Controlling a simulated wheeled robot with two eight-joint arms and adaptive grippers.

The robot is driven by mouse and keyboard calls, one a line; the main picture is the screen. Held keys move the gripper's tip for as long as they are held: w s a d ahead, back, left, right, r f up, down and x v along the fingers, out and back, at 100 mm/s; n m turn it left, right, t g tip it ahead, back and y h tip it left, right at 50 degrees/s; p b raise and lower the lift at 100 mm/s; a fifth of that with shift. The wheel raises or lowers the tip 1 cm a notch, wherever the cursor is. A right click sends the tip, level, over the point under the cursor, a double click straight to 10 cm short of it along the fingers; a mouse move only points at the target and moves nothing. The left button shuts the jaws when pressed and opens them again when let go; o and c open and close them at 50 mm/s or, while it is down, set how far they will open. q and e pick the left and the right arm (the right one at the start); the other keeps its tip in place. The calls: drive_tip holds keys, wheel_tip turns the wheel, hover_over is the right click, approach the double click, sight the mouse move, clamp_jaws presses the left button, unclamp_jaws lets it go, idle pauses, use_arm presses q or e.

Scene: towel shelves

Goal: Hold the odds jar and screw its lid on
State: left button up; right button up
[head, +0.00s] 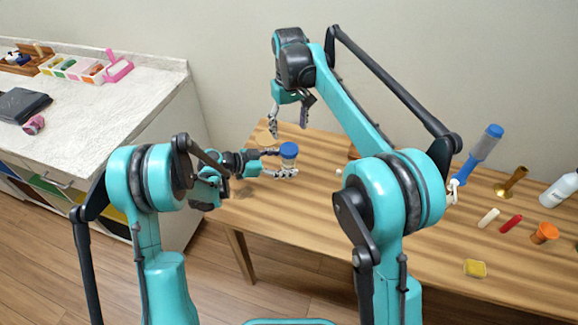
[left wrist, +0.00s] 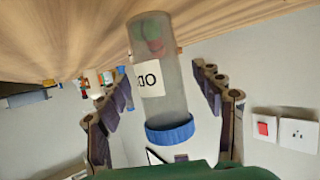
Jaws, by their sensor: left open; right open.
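The odds jar (left wrist: 172,95) is a clear cylinder with a white label and small red and green things inside. Its blue lid (left wrist: 170,132) sits on its mouth; I cannot tell how tightly. In the head view the jar (head: 288,163) is upright at the table's left end, blue lid (head: 288,149) on top. My left gripper (head: 283,164) is open, its fingers on either side of the jar; the left wrist view shows gaps beside it. My right gripper (head: 288,124) is open and empty above the lid, pointing down. The jar's base is partly hidden by the left fingers.
A white counter (head: 110,110) with trays stands at left.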

sight(289, 148)
use_arm(q)
drive_tip(key=shift+x, duration=0.75)
clamp_jaws()
use_arm(e)
drive_tip(key=n, duration=0.4)
drive_tip(key=shift+n, duration=0.4)
drive_tip(key=n, duration=0.4)
drive_tip(key=shift+f, duration=4)
